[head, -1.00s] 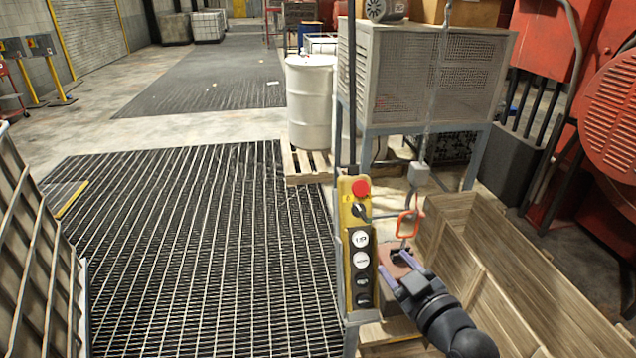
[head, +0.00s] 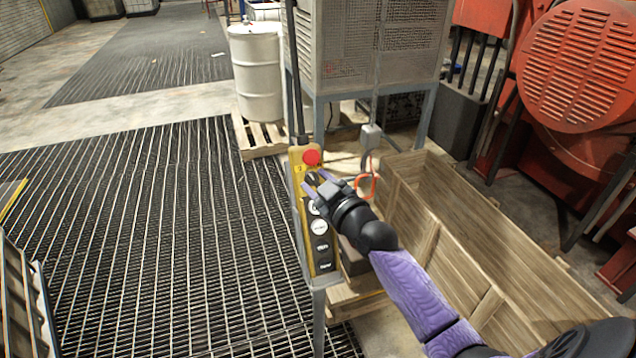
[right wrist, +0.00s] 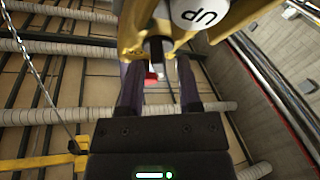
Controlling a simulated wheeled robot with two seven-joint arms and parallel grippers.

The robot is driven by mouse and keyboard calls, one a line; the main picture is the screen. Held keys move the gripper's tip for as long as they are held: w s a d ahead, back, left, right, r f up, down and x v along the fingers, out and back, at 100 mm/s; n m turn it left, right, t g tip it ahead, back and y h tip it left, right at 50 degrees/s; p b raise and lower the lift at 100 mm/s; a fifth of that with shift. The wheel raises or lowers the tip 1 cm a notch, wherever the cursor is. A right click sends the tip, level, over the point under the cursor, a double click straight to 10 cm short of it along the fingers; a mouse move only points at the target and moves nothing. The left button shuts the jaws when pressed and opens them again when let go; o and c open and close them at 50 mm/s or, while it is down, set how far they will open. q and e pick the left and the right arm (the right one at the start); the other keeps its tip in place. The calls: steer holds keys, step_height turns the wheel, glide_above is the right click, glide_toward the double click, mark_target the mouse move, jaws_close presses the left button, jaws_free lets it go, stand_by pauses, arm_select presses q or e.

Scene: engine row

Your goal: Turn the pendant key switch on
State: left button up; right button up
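The pendant (head: 323,256) is a yellow and black control box hanging upright, with a red button (head: 311,157) near its top and several round white buttons below. The black key switch (head: 312,178) sits just under the red button, largely hidden by my right gripper (head: 313,183). In the right wrist view, the dark switch knob (right wrist: 157,48) shows just ahead of and between the two purple fingers (right wrist: 158,80). The fingers are apart, with a visible gap between them; I see no clear contact with the knob. My left gripper is out of view.
A wooden crate (head: 440,235) lies right of the pendant. An orange hook (head: 367,186) hangs close to my right gripper. A mesh cabinet (head: 375,40) and a white drum (head: 257,75) stand behind. The grated floor (head: 140,230) at left is clear.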

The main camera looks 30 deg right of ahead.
jaws_close()
steer(key=shift+r, duration=0.1)
steer(key=m+h+p, duration=0.2)
steer(key=m, duration=0.2)
steer(key=shift+a+r+p, duration=0.1)
steer(key=shift+p, duration=0.2)
steer(key=m+h+p, duration=0.2)
steer(key=m, duration=0.1)
steer(key=shift+m, duration=0.4)
steer(key=m+h+p, duration=0.2)
steer(key=m, duration=0.2)
steer(key=shift+a+m+g+h, duration=0.1)
steer(key=shift+m+g+h, duration=0.2)
steer(key=shift+g, duration=0.1)
steer(key=shift+m+g+h+p, duration=0.5)
steer(key=shift+m+h+p, duration=0.25)
steer(key=shift+m, duration=1.35)
